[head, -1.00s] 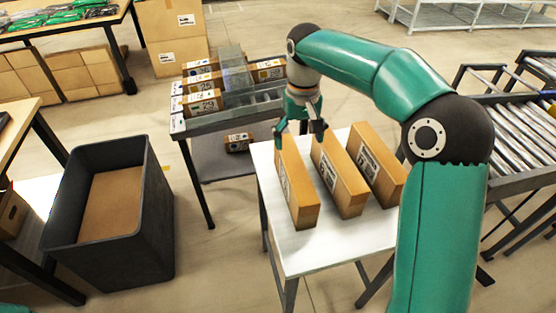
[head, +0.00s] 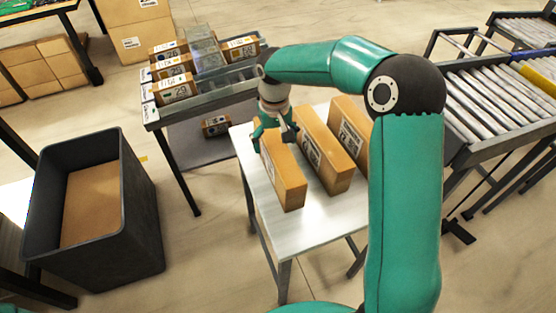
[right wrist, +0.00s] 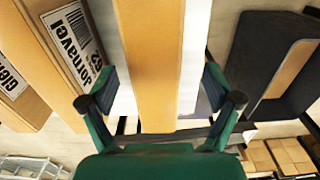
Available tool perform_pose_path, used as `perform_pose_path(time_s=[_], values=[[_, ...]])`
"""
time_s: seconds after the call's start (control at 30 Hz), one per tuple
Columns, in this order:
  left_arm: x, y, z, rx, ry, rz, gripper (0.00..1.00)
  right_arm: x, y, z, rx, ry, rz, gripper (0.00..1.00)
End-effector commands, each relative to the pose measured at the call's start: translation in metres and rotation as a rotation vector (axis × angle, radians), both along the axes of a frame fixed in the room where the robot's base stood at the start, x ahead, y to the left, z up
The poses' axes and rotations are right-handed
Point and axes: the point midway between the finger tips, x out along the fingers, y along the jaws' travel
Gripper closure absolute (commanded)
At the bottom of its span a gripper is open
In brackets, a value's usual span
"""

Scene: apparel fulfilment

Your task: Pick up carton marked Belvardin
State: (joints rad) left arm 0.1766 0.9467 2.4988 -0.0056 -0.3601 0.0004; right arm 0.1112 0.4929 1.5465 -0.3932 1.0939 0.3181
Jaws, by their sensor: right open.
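Three tan cartons stand side by side on a small white table (head: 265,215). No name shows on the left carton (head: 285,180); its label is too small to read in the head view and out of sight in the right wrist view (right wrist: 150,60). A neighbouring carton (right wrist: 55,65) reads "Jornavel", and a further one (right wrist: 22,100) shows only "Glen". I cannot read "Belvardin" anywhere. My right gripper (head: 274,138) is open at the far end of the left carton. In the right wrist view its fingers (right wrist: 165,95) are on either side of that carton, with gaps. My left gripper is out of view.
A dark grey bin (head: 140,215) with a brown bottom stands left of the table. A roller conveyor (head: 490,105) is on the right.

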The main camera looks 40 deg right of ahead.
Motion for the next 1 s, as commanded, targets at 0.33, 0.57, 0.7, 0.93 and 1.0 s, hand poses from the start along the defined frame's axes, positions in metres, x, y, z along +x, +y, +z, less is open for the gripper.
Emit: perform_pose_path(time_s=[0.33, 0.57, 0.7, 0.93, 1.0], values=[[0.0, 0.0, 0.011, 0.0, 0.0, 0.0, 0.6, -0.006, -0.004, -0.037, 0.001, 0.006, 0.002, 0.1], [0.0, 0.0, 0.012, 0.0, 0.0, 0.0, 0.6, -0.005, -0.004, -0.054, 0.0, 0.002, 0.002, 0.1], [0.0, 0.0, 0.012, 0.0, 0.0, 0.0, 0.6, -0.005, -0.004, -0.054, 0.0, 0.001, 0.002, 0.1], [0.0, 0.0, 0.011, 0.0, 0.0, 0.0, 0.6, -0.004, -0.004, -0.053, 0.0, 0.001, 0.002, 0.44], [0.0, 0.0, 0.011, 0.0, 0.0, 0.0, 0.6, -0.004, -0.004, -0.053, 0.0, 0.001, 0.002, 0.55]])
